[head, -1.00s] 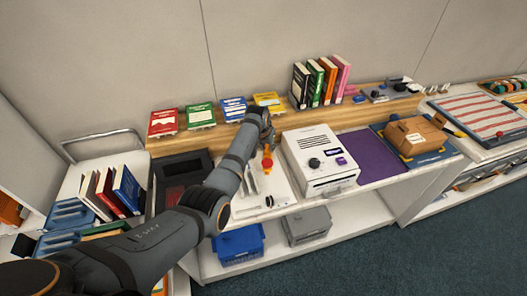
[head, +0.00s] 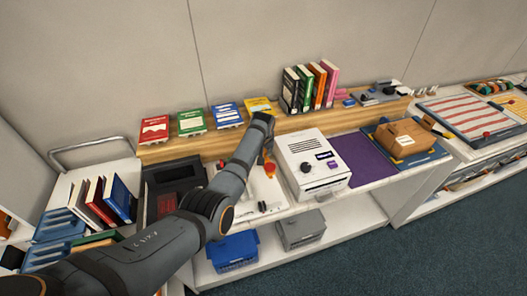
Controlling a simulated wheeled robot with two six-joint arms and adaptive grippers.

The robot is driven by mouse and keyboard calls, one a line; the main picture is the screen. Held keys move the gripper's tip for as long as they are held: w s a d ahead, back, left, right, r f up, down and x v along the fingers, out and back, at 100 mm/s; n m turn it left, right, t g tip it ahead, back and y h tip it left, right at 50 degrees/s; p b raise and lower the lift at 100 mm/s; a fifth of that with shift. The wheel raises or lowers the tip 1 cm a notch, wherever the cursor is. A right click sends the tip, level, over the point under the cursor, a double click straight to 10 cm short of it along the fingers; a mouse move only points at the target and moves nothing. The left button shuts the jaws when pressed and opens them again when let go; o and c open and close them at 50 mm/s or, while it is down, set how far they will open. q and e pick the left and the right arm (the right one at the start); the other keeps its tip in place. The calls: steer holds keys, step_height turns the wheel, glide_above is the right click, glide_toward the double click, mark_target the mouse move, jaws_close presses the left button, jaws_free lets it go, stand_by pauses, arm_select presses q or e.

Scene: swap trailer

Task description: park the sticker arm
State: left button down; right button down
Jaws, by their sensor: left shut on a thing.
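An orange bar with a red knob (head: 270,169), which seems to be the sticker arm, stands over a white board (head: 262,188) left of the white machine. My left gripper (head: 266,148) reaches it from the left and is shut at its upper end. The fingers are small, dark and partly hidden by my wrist, so the exact grip is unclear. The lower end of the bar is hard to make out against the board. My right gripper is not in view.
The white machine (head: 312,163) stands close on the right, beside a purple mat (head: 363,158). A dark tray (head: 172,184) lies left of the board. Coloured cards and upright books (head: 309,86) line the wooden ledge behind. A brown box (head: 405,137) sits further right.

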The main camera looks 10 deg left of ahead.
arm_select(q)
steer(key=shift+r, duration=0.1)
steer(key=c, duration=1.1)
jaws_free()
steer(key=shift+d, duration=0.1)
steer(key=v, duration=1.1)
steer(key=shift+r, duration=0.35)
steer(key=shift+s, duration=0.15)
